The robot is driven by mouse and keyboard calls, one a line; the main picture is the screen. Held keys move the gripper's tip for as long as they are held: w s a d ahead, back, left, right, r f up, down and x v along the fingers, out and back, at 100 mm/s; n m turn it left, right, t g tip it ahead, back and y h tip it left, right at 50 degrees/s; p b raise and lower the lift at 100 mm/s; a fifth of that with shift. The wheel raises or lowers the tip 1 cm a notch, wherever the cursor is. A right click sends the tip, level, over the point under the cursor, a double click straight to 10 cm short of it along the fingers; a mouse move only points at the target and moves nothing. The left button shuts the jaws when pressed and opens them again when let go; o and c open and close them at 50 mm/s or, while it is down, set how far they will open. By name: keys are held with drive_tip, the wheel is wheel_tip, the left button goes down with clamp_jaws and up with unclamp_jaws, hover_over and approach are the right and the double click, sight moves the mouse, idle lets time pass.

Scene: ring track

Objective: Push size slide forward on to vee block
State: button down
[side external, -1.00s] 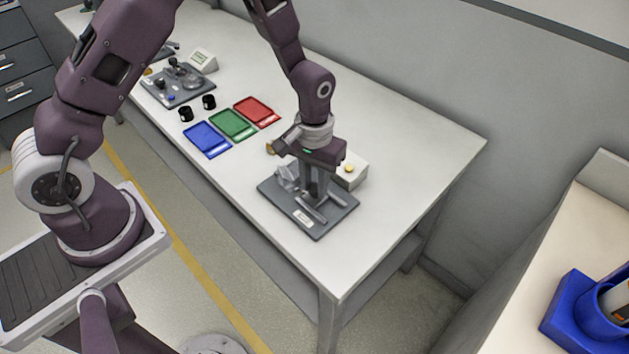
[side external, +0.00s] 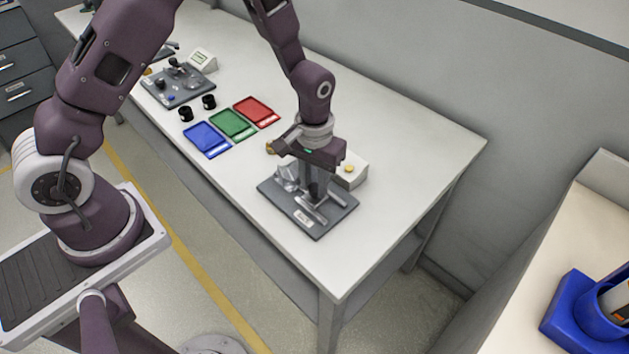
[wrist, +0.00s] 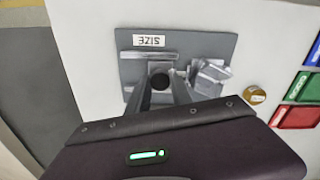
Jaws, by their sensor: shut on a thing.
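The size fixture is a dark grey plate (side external: 330,228) near the table's right end; its label (wrist: 149,41) reads SIZE in the wrist view. A light metal vee block (wrist: 208,76) stands on the plate, beside my fingers in the wrist view; it also shows left of my gripper in the side view (side external: 287,178). My gripper (wrist: 160,88) points down over the plate and is shut on the size slide's dark round knob (wrist: 160,80). A metal rail (wrist: 162,55) lies along the plate. My fingers hide most of the slide, so its contact with the vee block cannot be told.
A white box with a yellow button (side external: 351,170) stands just behind the plate. Blue (side external: 208,139), green (side external: 233,124) and red (side external: 257,111) trays lie to the left. Two black cylinders (side external: 197,108) and another fixture (side external: 178,85) are farther left. The table's right end is clear.

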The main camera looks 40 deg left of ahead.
drive_tip(key=shift+a, duration=0.1)
drive_tip(key=shift+a, duration=0.75)
drive_tip(key=c, duration=1.1)
unclamp_jaws()
drive_tip(key=shift+c, duration=0.2)
wheel_tip(320, 180, up, 7)
drive_tip(key=s+r+t, duration=0.2)
drive_tip(key=s+r, duration=0.2)
drive_tip(key=r, duration=0.7)
drive_tip(key=s+a+r+m+t, duration=0.1)
drive_tip(key=s+r, duration=0.4)
drive_tip(key=s, duration=0.4)
drive_tip(key=s+a+r+m+t, duration=0.1)
drive_tip(key=s+r+m+t, duration=0.1)
drive_tip(key=s+r, duration=0.3)
drive_tip(key=s, duration=0.3)
drive_tip(key=shift+s+a+r+t, duration=0.2)
drive_tip(key=shift+s+a+t, duration=0.1)
drive_tip(key=shift+s+a, duration=0.1)
